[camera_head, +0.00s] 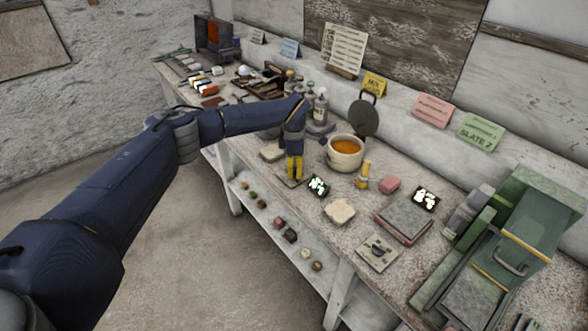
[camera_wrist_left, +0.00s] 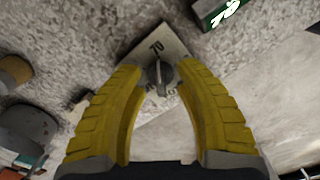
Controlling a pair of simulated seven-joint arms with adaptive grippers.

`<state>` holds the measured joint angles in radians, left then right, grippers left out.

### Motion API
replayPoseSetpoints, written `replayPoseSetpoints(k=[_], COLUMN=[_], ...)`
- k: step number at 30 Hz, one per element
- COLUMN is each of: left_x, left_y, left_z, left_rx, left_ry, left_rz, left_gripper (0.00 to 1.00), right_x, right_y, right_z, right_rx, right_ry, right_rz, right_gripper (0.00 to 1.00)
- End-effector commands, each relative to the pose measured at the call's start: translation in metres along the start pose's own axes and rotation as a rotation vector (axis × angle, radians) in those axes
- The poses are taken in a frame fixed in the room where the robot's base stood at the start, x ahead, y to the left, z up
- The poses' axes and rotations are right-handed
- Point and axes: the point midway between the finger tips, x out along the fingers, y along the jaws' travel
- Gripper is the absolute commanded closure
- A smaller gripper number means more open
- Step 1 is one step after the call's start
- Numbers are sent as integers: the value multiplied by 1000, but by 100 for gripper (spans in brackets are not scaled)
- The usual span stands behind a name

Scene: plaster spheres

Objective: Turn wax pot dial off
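The wax pot (camera_head: 345,160) is a cream pot with amber contents, standing mid-table behind my left gripper. A pale square dial plate (camera_head: 288,183) lies below my left gripper (camera_head: 294,177), mostly hidden in the head view. In the left wrist view this plate (camera_wrist_left: 151,47) shows dark, partly covered lettering and a grey dial knob (camera_wrist_left: 160,76). My left gripper (camera_wrist_left: 160,88) is open, its yellow fingers pointing down with the knob between the tips; contact cannot be told. A second dial plate (camera_head: 371,259) with a dark knob lies at the front edge. Which dial serves the pot cannot be read.
A small yellow-topped bottle (camera_head: 363,176), a cream slab (camera_head: 339,211) and a grey block (camera_head: 403,218) stand further right. A green press (camera_head: 515,250) fills the right end.

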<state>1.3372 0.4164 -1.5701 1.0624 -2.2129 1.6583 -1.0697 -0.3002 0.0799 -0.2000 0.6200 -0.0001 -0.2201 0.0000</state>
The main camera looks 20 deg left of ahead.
Motion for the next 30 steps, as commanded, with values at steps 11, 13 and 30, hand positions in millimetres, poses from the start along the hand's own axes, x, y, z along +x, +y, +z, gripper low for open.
replayPoseSetpoints(k=[11, 13, 30], left_x=[0, 0, 1], left_y=[0, 0, 0], left_z=[0, 0, 0], left_rx=[0, 0, -27], left_ry=[0, 0, 1], left_rz=[0, 0, 0], left_gripper=[76, 84, 100], right_x=[0, 0, 0], right_y=[0, 0, 0], right_z=[0, 0, 0], right_rx=[0, 0, 0], right_ry=[0, 0, 0], right_rz=[0, 0, 0], right_gripper=[56, 56, 56])
